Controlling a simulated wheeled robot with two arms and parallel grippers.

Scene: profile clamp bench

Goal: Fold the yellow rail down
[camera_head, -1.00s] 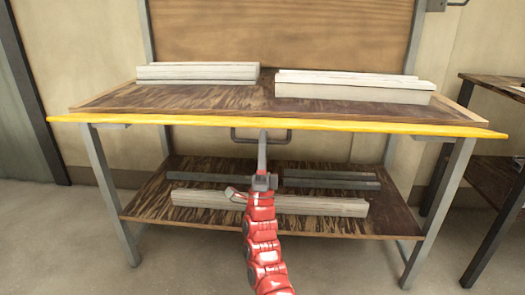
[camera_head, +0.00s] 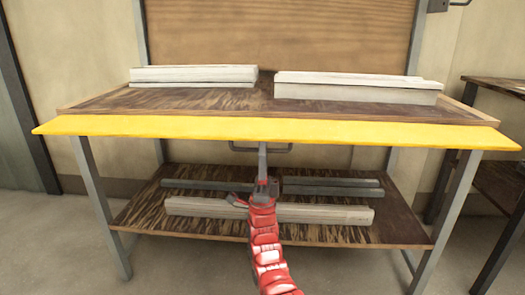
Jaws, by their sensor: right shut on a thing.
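The yellow rail (camera_head: 270,128) runs along the whole front edge of the bench and shows as a broad, flat yellow band. A dark bar handle (camera_head: 279,150) shows just below the middle of the rail, partly hidden by my gripper. My right gripper (camera_head: 262,152) reaches up from below on its red arm and is shut on this handle, with its tips close under the rail's lower edge. My left gripper is not in view.
Two stacks of pale boards (camera_head: 193,75) (camera_head: 355,88) lie on the bench top (camera_head: 240,105). The lower shelf (camera_head: 150,205) holds dark bars (camera_head: 335,187) and pale boards (camera_head: 320,214). Another table (camera_head: 495,88) stands at the right.

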